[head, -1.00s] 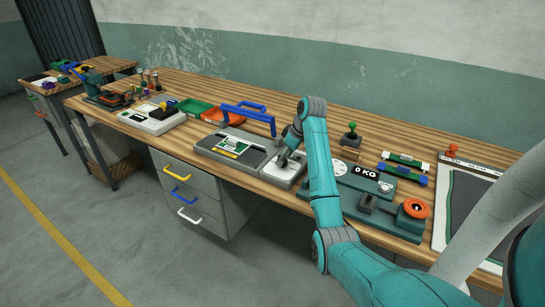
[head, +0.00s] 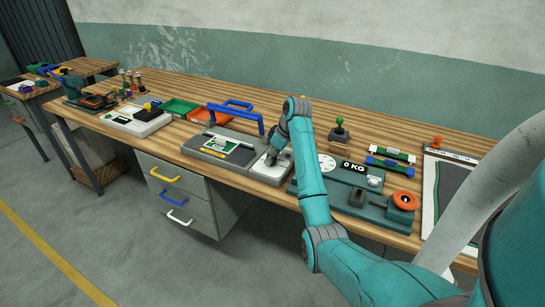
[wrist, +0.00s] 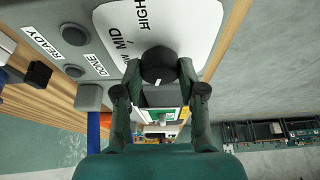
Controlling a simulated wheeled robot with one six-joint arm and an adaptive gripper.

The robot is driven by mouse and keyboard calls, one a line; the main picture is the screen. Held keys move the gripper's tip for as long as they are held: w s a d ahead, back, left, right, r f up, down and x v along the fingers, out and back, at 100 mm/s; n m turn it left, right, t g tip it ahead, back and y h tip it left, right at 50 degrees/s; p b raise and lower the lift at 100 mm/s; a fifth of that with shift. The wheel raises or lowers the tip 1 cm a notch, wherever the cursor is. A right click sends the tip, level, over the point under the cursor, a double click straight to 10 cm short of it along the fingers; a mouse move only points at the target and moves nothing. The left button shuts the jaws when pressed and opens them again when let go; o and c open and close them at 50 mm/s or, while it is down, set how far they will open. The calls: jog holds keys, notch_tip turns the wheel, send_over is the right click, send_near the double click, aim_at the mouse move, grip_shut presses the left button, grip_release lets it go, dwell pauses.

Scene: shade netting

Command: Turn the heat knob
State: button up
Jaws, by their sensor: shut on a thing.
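The heat knob (wrist: 158,64) is a dark round knob on a white dial plate (wrist: 118,32) with the words HIGH and MID, seen in the wrist view. My gripper (wrist: 160,82) is shut on the knob, with one finger on each side of it. In the head view my gripper (head: 274,156) reaches down to the white plate (head: 264,170) at the right end of the grey machine (head: 205,151) with a blue handle (head: 236,119). There the knob is hidden behind my gripper. Which mark the knob points to is not clear.
READY (wrist: 47,37) and DONE (wrist: 91,67) labels sit beside the dial plate. A teal scale (head: 345,178) stands close on the right, and a green-topped joystick (head: 339,132) stands behind. Coloured trays (head: 181,108) lie to the left. The bench front edge is near.

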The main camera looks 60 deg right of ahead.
jog(key=m+h, duration=0.1)
jog(key=m, duration=0.3)
jog(key=shift+a+m+h, duration=0.15)
jog(key=shift+m+h, duration=0.15)
jog(key=shift+h, duration=0.1)
jog(key=m, duration=0.2)
jog(key=m+g+h, duration=0.1)
jog(key=m, duration=0.2)
jog(key=shift+w+g+h, duration=0.1)
jog(key=shift+g+h, duration=0.2)
jog(key=m, duration=0.2)
jog(key=m+g+h, duration=0.1)
jog(key=m, duration=0.2)
jog(key=shift+w+a+g, duration=0.1)
jog(key=shift+g, duration=0.2)
jog(key=m+g, duration=0.1)
jog(key=m, duration=0.3)
jog(key=shift+m+g, duration=0.4)
jog(key=o, duration=1.1)
jog(key=shift+o, duration=0.2)
